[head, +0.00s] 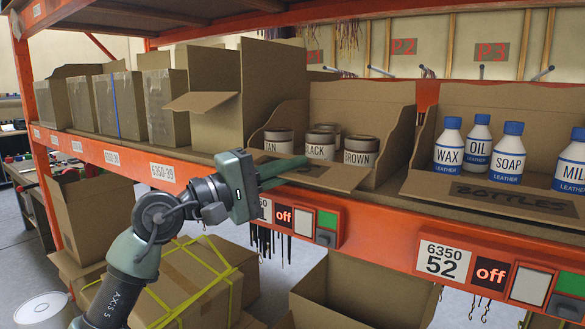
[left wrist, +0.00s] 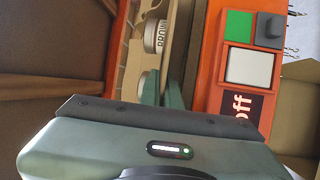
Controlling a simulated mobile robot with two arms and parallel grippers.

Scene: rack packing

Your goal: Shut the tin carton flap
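The tin carton (head: 365,101) stands open on the shelf with several tins in it, labelled TAN (head: 278,141), BLACK (head: 320,146) and BROWN (head: 360,152). Its front flap (head: 335,177) is folded down and out towards the shelf edge. My left gripper (head: 292,173) is at the flap's left end, with its fingers pointing right. The fingers are a little apart in the left wrist view (left wrist: 162,92), close to the tins. The far part of the lower finger is hidden, and I cannot tell whether the flap is gripped. My right gripper is out of view.
A bottle carton (head: 510,200) with several bottles stands to the right. A tall open carton (head: 216,115) and several taped cartons stand to the left. The orange shelf edge (head: 385,235) with button boxes runs below the flap. Open boxes lie beneath.

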